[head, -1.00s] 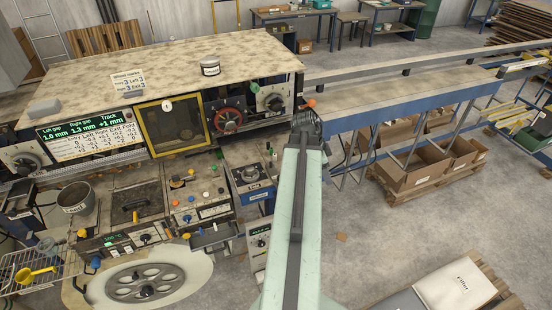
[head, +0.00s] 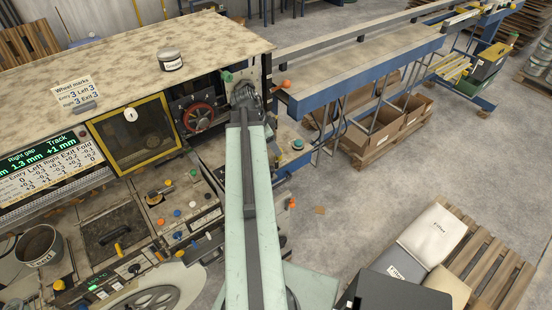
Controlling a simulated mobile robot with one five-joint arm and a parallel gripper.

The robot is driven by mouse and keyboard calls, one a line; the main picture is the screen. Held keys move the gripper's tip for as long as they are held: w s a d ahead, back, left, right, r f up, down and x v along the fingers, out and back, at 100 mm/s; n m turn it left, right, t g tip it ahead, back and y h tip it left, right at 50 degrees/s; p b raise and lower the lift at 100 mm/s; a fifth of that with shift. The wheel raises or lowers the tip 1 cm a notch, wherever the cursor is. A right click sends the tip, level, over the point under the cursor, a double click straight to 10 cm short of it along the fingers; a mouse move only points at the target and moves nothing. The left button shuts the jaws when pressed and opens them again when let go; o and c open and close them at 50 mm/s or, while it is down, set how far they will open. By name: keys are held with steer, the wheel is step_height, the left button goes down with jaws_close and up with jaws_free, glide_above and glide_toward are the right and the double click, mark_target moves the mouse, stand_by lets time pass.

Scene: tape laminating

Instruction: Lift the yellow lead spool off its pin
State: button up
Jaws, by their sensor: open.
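I cannot make out the yellow lead spool or its pin for certain. A small yellow and brown item (head: 157,192) lies on the machine's control panel, left of my arm, too small to identify. My pale green arm runs up the middle of the head view to a dark joint by the machine's right end. My gripper is not visible; the arm's far end is hidden behind this joint.
A yellow-framed window (head: 135,135) and red wheel (head: 199,117) are below. A blue-framed outfeed table (head: 350,75) extends right.

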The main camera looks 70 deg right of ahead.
steer(key=shift+f, duration=0.15)
steer(key=b+x, duration=0.4)
steer(key=x, duration=0.1)
steer(key=shift+d+f+b, duration=0.15)
steer(key=shift+f+b, duration=0.1)
steer(key=shift+b, duration=0.15)
steer(key=shift+r, duration=0.25)
jaws_close()
